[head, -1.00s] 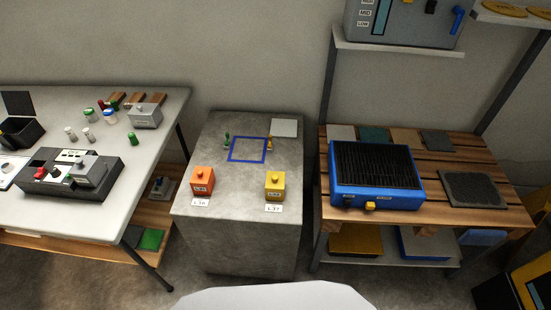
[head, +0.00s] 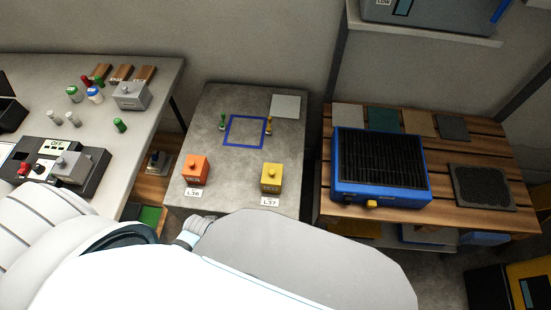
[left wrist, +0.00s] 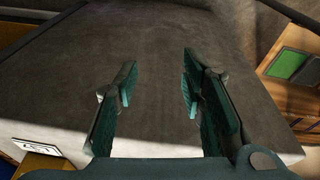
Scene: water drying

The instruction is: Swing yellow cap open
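The yellow box (head: 271,180) with a small knob on its cap stands near the front edge of the grey block (head: 220,105), behind a label reading L37. Its cap looks shut. In the left wrist view only a sliver of a yellow thing (left wrist: 40,164), likely this box, shows at the lower left beside a label. My left gripper (left wrist: 158,92) is open and empty, its dark teal fingers apart in front of the block's grey face. In the head view my left arm hides its fingers. My right gripper is not in view.
An orange box (head: 195,170) labelled L36 stands left of the yellow box. Behind them are a blue square outline (head: 245,131), a green piece (head: 222,121) and a yellow piece (head: 268,125). A blue-framed unit (head: 380,166) sits on the slatted bench at right.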

